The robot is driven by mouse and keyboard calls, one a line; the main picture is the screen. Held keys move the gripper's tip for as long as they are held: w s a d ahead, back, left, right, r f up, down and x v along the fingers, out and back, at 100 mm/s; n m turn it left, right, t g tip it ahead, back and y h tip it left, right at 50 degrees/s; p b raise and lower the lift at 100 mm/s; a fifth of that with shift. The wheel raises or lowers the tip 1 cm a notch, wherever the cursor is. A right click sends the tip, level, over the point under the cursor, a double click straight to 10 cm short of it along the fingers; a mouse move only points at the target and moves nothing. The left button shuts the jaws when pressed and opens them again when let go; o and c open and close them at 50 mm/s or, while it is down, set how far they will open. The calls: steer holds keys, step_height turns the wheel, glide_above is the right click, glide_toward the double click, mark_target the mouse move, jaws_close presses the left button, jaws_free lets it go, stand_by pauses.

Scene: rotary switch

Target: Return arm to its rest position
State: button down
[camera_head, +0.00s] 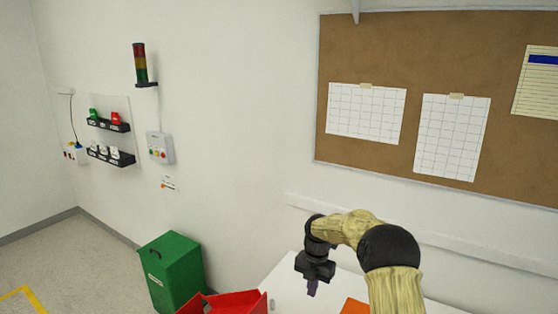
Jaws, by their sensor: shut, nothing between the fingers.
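My arm rises from the bottom right of the head view, in tan and black links. Its end bends over to the left and points down. My gripper (312,288) is shut and empty, hanging over the white table (283,280). I cannot tell its exact height above the table. A grey control box (160,148) with small coloured buttons is on the wall at left, well away from my gripper. A rotary switch cannot be made out clearly at this distance.
A red bin (235,303) stands left of my gripper, with a green cabinet (173,272) beyond it. An orange item (355,306) lies on the table near my arm. A corkboard (400,60), a signal tower (140,62) and small shelves (110,158) are on the wall.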

step_height(320, 180, up, 10)
steer(key=p, duration=0.8)
steer(key=shift+f, duration=0.15)
